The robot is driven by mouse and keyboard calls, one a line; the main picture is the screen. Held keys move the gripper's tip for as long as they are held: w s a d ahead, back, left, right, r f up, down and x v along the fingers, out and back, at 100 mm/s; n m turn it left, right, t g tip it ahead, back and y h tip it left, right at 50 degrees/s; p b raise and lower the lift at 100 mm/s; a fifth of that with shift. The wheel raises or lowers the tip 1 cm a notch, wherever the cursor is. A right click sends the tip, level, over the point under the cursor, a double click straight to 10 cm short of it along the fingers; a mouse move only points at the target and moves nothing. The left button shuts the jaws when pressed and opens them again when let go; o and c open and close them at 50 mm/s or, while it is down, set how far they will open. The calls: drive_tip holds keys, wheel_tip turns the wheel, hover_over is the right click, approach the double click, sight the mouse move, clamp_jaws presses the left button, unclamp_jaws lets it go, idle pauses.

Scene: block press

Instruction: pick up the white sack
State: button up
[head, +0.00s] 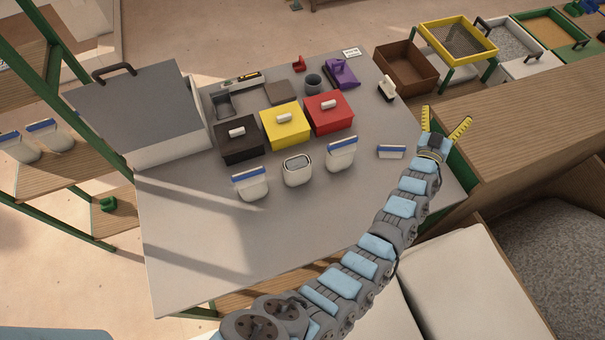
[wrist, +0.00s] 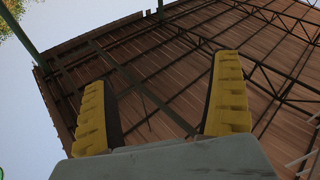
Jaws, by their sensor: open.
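Several white sacks are in the head view. Two with blue top bands stand on the grey table, one at the front left (head: 251,186) and one further right (head: 340,157). Between them stands a white sack-like container (head: 297,173) with an open top and grey inside. A small flat white piece with a blue band (head: 391,152) lies nearer my gripper. My gripper (head: 446,116) is open and empty, raised at the table's right edge, fingers pointing up. In the wrist view, its yellow fingers (wrist: 165,78) are apart against the roof and sky.
Black (head: 240,145), yellow (head: 285,126) and red (head: 329,113) lidded boxes stand behind the sacks. A large grey-lidded bin (head: 140,105) is at left. A wooden counter (head: 530,110) lies right of my gripper. The table's front left is clear.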

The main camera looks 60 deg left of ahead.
drive_tip(key=w+a+m+h+b, duration=0.1)
drive_tip(key=w+a+m+h, duration=0.15)
drive_tip(key=w+a, duration=0.3)
drive_tip(key=m+g+h+b, duration=0.8)
drive_tip(key=g+h+b, duration=0.1)
drive_tip(key=g, duration=0.8)
hover_over(297, 166)
drive_tip(key=s+d, duration=0.1)
drive_tip(key=d, duration=0.2)
drive_tip(key=shift+a+f, duration=0.2)
drive_tip(key=shift+f, duration=14.65)
drive_tip(key=shift+a+f+b, duration=0.1)
drive_tip(key=shift+f+b, duration=0.2)
drive_tip(key=shift+f, duration=0.95)
